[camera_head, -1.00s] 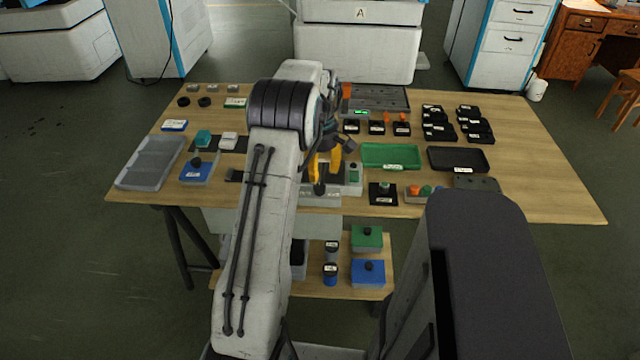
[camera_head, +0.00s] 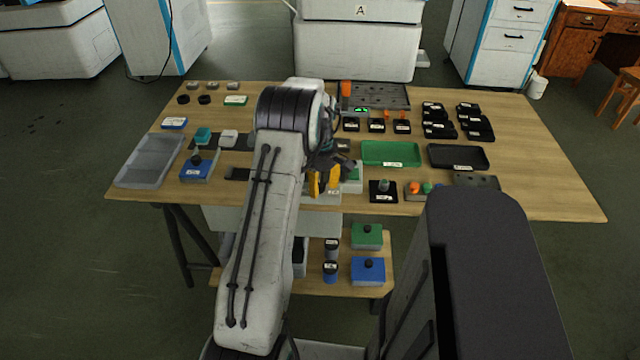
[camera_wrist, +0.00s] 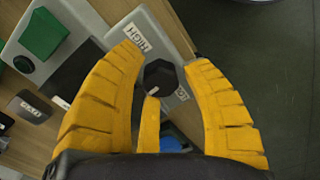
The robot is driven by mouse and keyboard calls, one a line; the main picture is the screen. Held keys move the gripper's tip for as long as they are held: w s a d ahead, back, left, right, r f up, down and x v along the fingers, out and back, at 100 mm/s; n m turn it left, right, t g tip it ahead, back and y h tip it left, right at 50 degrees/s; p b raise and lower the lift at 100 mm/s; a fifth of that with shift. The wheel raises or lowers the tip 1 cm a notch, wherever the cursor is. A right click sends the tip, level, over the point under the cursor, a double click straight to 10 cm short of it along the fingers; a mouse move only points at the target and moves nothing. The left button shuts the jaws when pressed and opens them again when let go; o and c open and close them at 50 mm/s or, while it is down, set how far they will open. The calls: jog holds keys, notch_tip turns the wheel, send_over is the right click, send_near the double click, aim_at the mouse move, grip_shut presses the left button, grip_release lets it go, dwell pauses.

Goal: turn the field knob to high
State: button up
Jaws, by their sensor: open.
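The black field knob (camera_wrist: 160,76) shows in the wrist view on a light grey panel (camera_wrist: 152,20). A HIGH label (camera_wrist: 137,38) lies above and left of it, and a partly hidden label (camera_wrist: 182,94) lies below right. A small pale mark on the knob faces down-left in that view, away from HIGH. My gripper (camera_wrist: 166,62) is open, its yellow fingers spread around the knob; I cannot tell if any touches. In the head view my gripper (camera_head: 323,182) is low over the panel and hides the knob.
A green block (camera_wrist: 45,33) sits beside the panel in the wrist view. On the wooden table, a green tray (camera_head: 391,154), a black tray (camera_head: 458,158) and a black-based part (camera_head: 383,191) stand to the right. A blue box (camera_head: 197,170) and grey tray (camera_head: 151,160) stand left.

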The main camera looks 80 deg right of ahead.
grip_shut()
jog(key=shift+m, duration=0.4)
jog(key=m, duration=0.5)
jog(key=shift+a+f+m+b, duration=0.1)
jog(key=shift+a+m+b, duration=0.05)
jog(key=shift+m+b, duration=0.25)
jog(key=m, duration=0.6)
jog(key=shift+a+m, duration=0.1)
jog(key=shift+m, duration=0.3)
jog(key=shift+c, duration=0.3)
grip_release()
